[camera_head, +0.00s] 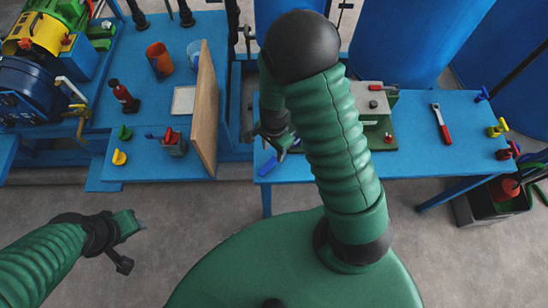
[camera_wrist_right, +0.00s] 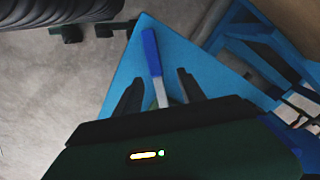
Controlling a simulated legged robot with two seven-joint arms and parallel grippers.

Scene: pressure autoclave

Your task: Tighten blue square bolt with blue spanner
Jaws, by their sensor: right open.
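The blue spanner (camera_wrist_right: 152,55) lies on the blue table in the right wrist view, its blue handle away from me and its grey shaft running between the fingers. In the head view its blue handle shows at the table's front left (camera_head: 267,167). My right gripper (camera_wrist_right: 159,80) is open over the spanner; whether it touches is unclear. A blue bolt-like piece (camera_head: 482,94) stands at the table's right edge; its head shape is too small to tell. My left gripper (camera_head: 138,225) hangs over the floor at lower left, away from the tables; its jaws are unclear.
The right table (camera_head: 420,155) also holds a red-handled tool (camera_head: 441,123), a yellow piece (camera_head: 498,128) and a red piece (camera_head: 509,150) near its right edge. A wooden board (camera_head: 204,110) stands upright on the left table. Blue tanks (camera_head: 400,40) rise behind. The right table's front middle is clear.

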